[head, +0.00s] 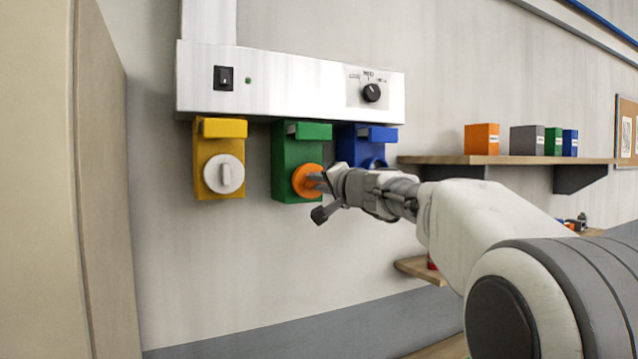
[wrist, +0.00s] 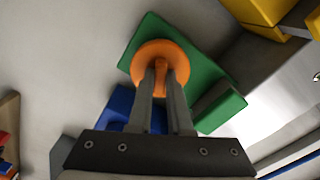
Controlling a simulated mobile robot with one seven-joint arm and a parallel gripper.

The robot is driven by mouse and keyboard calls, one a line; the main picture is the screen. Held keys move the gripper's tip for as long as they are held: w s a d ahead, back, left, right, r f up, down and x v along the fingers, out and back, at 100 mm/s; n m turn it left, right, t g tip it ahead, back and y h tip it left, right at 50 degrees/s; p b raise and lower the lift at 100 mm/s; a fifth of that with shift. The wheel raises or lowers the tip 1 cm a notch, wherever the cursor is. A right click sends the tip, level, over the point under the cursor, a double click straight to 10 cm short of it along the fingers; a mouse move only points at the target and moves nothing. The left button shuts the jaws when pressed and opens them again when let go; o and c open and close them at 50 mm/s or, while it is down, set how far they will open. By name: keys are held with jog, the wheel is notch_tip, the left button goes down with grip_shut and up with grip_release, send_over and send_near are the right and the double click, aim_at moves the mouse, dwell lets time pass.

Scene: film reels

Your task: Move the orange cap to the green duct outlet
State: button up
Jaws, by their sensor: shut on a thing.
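The orange cap (head: 306,181) is a round disc with a raised grip bar. It is at the lower front of the green duct outlet (head: 288,153), in the middle of three outlets under the white wall unit. My gripper (head: 324,182) is shut on the cap's bar. In the wrist view the cap (wrist: 160,57) lies over the face of the green outlet (wrist: 215,85), with my gripper's fingers (wrist: 161,80) on either side of the bar. I cannot tell whether the cap is fully seated or slightly off the face. The outlet's opening is hidden behind the cap.
The yellow outlet (head: 206,145) on the left carries a white cap (head: 224,174). The blue outlet (head: 345,140) is close on the right, partly behind my gripper. A shelf (head: 500,160) with several coloured boxes is further right. A cabinet (head: 95,180) stands at the left.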

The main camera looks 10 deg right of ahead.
jog(key=shift+a, duration=0.1)
jog(key=o, duration=0.8)
jog(key=shift+c, duration=0.2)
jog(key=shift+s+d+f+b, duration=0.1)
jog(key=shift+s+d+b, duration=0.1)
jog(key=shift+s+b, duration=0.25)
jog(key=b+v, duration=0.6)
jog(key=v, duration=1)
jog(key=shift+s+b, duration=0.25)
jog(key=shift+b, duration=0.1)
jog(key=shift+r, duration=0.2)
